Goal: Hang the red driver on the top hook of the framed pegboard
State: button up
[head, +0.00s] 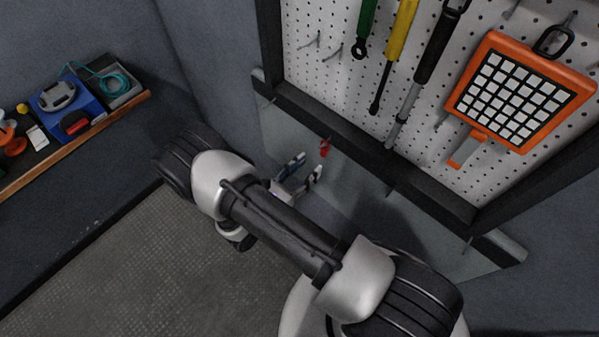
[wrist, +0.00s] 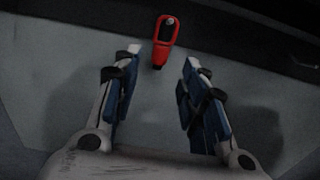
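The red driver (head: 325,147) is small in the head view, against the grey panel just below the pegboard's dark lower frame. The wrist view shows its red body (wrist: 156,52) with a dark inset and a small bright spot at its upper end. My gripper (head: 307,165) is open, its two blue-padded fingers apart. In the wrist view the driver lies just beyond and between the fingertips (wrist: 162,60), with gaps on both sides. The framed pegboard (head: 300,70) is white, perforated and dark-edged; its top is cut off. Several bare hooks (head: 333,50) show; I cannot tell the top one.
Green (head: 365,25), yellow (head: 396,48) and black (head: 436,48) tools hang on the pegboard. An orange gridded panel (head: 471,78) hangs at right. A wooden-edged shelf (head: 85,137) at left carries a blue box (head: 52,103) and other items. The floor (head: 130,250) is clear.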

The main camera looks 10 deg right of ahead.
aim_at(322, 152)
jog(key=x, duration=0.7)
jog(key=shift+w+d, duration=0.1)
jog(key=shift+c, duration=0.5)
grip_shut()
jog(key=shift+r, duration=0.1)
dwell(0.5)
jog(key=shift+r, duration=0.35)
